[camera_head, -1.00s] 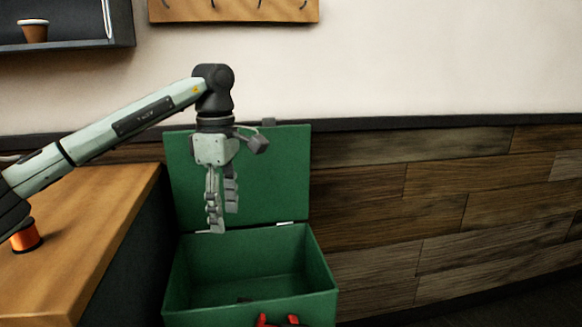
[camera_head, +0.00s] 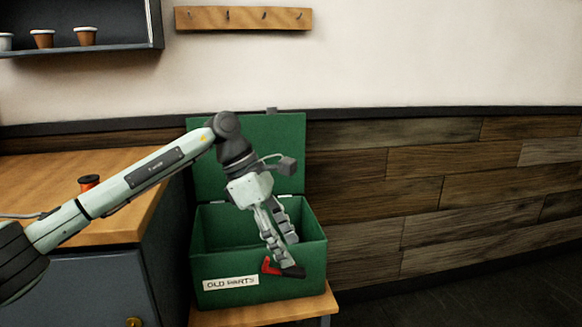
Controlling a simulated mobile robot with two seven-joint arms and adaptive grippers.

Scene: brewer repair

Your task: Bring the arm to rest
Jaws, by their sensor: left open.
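My left gripper (camera_head: 288,254) is open, tilted downward in front of the green box (camera_head: 225,272). Its fingers overlap the box's opening and front rim in the head view; I cannot tell whether they touch it. No held thing shows between them. A small red piece (camera_head: 268,266) shows at the box front beside the fingertips, partly hidden by them. The box lid (camera_head: 292,150) stands open at the back, and the front bears a label (camera_head: 231,283) reading OLD PARTS. My right gripper is not in view.
The box stands on a low wooden stand (camera_head: 250,317). A shelf (camera_head: 80,30) with small pots and a hook rail (camera_head: 243,18) hang above. The floor at right is clear.

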